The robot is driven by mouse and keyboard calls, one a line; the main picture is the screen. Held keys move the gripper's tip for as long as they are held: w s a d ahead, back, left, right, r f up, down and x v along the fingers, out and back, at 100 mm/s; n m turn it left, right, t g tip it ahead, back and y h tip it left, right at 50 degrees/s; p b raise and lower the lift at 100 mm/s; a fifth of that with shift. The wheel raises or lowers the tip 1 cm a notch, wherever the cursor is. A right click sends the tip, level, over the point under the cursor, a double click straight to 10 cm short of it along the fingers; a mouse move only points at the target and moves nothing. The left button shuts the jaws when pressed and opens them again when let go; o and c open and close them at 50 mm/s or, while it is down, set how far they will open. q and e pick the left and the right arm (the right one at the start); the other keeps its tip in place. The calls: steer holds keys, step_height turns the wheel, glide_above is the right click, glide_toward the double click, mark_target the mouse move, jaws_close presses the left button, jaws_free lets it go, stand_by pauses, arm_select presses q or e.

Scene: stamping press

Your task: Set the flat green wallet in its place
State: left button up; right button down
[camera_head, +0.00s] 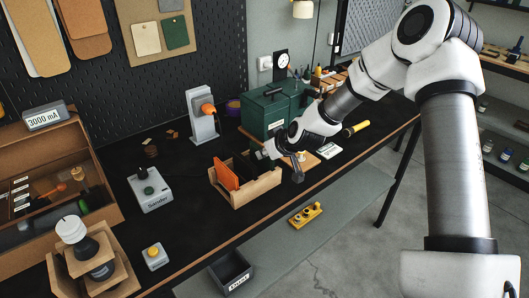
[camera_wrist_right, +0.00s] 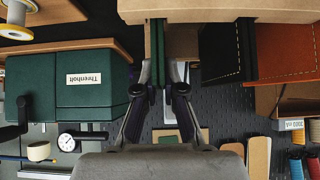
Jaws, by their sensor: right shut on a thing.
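The flat green wallet (camera_wrist_right: 157,55) stands on edge between the fingers of my right gripper (camera_wrist_right: 160,90) in the wrist view. The right gripper (camera_head: 292,165) is shut on it. In the head view the wallet is hidden or too small to make out. The wooden rack (camera_head: 256,192) is directly beside the gripper, and its wood (camera_wrist_right: 215,12) shows at the top of the wrist view. The wallet's far end meets this wood in the picture; I cannot tell whether it is in a slot. My left gripper is not in view.
An orange wallet (camera_head: 226,175) and a dark wallet (camera_wrist_right: 220,50) stand in the rack. A green box (camera_head: 268,116) is behind. A grey sander box (camera_head: 150,190) and a yellow-button box (camera_head: 155,257) are to the left. The black table between is mostly clear.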

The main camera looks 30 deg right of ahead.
steer(key=shift+f, duration=0.3)
steer(key=c, duration=1.2)
jaws_free()
steer(key=shift+r, duration=0.1)
steer(key=v, duration=1.2)
